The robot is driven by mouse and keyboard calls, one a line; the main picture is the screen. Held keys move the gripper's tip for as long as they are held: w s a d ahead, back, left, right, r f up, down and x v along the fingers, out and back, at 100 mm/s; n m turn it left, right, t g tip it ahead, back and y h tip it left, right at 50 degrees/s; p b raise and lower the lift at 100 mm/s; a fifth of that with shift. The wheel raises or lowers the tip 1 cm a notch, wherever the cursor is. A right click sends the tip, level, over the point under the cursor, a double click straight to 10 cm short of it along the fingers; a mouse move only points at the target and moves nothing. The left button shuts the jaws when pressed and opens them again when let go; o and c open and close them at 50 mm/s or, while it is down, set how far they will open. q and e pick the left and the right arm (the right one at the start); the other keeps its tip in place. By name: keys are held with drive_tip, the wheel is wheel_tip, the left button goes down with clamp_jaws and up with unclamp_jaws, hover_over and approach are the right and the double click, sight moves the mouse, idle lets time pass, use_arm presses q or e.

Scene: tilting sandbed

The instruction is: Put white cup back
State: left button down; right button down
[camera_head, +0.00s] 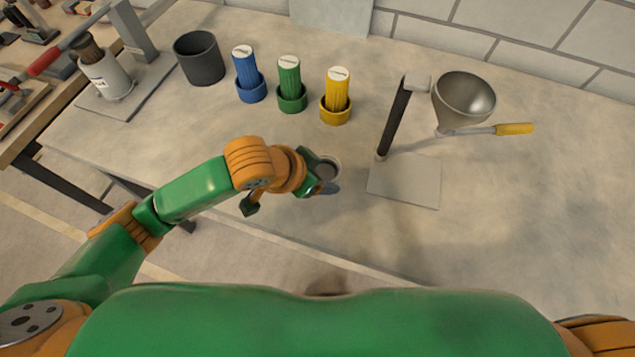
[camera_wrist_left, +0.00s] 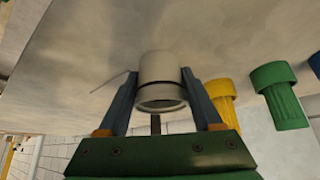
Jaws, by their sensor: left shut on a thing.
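The white cup (camera_wrist_left: 160,72) sits between the two fingers of my left gripper (camera_wrist_left: 158,88), which is shut on it. A dark band runs around the cup, and its open rim shows in the wrist view. In the head view, my left gripper (camera_head: 322,182) is over the front part of the table, left of the funnel stand. Only the rim and mouth of the cup (camera_head: 329,165) show there; my gripper hides the rest. I cannot tell whether the cup touches the table. My right gripper is out of view.
The funnel stand (camera_head: 420,186) holds a metal funnel (camera_head: 464,97) with a yellow handle. Blue (camera_head: 246,67), green (camera_head: 289,80) and yellow (camera_head: 338,90) cylinders stand in matching holders behind my gripper. A dark grey pot (camera_head: 199,60) stands further left. The table's right side is clear.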

use_arm(q)
drive_tip(key=shift+w+f, duration=0.2)
drive_tip(key=shift+f, duration=1.65)
drive_tip(key=shift+c, duration=0.3)
unclamp_jaws()
drive_tip(key=p+v, duration=0.2)
drive_tip(key=v, duration=1)
drive_tip(key=shift+a, duration=0.1)
